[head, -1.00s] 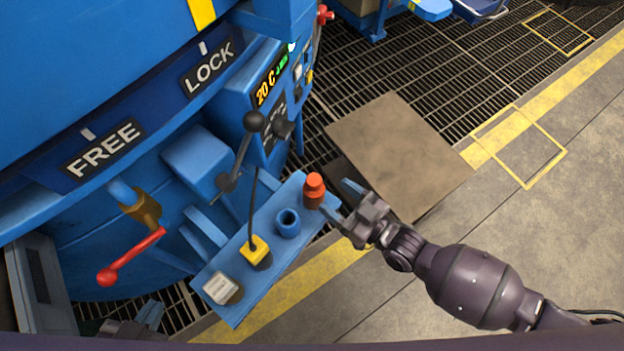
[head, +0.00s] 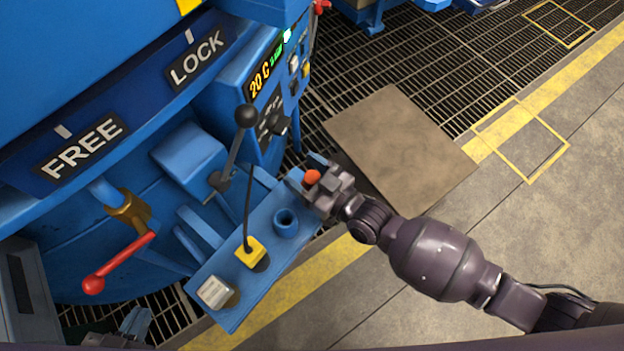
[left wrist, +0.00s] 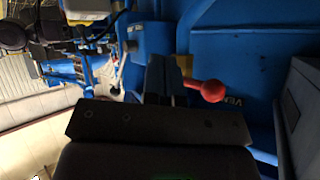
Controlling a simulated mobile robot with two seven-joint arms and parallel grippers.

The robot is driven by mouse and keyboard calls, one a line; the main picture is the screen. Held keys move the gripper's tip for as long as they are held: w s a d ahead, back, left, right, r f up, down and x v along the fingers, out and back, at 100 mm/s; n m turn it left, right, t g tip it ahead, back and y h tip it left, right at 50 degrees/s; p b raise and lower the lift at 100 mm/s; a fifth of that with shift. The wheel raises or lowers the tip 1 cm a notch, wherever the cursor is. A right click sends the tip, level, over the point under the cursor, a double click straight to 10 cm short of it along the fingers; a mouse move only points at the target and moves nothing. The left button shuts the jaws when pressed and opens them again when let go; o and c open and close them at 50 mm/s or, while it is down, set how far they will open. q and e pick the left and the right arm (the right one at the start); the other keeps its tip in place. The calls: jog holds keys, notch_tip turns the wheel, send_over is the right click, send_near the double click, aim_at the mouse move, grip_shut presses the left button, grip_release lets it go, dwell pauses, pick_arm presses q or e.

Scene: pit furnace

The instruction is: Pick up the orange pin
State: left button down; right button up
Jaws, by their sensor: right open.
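The orange pin (head: 312,177) stands at the far right end of the blue shelf (head: 233,318) in the head view. Only its top shows; my right gripper hides the lower part. My right gripper (head: 308,182) is at the pin, its fingers open around or beside it; I cannot tell whether they touch it. My left gripper (head: 128,325) is low at the left edge of the head view, away from the pin. In the left wrist view the left gripper's fingers (left wrist: 168,80) point toward a red knob, and their opening is unclear.
The shelf also holds a blue cup-like socket (head: 286,221), a yellow block (head: 250,251) with a cable and a pale block (head: 215,292). A black-knobbed lever (head: 246,116) rises behind it. A red-handled lever (head: 120,262) is at left. Open floor lies right.

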jog(key=c, duration=1.1)
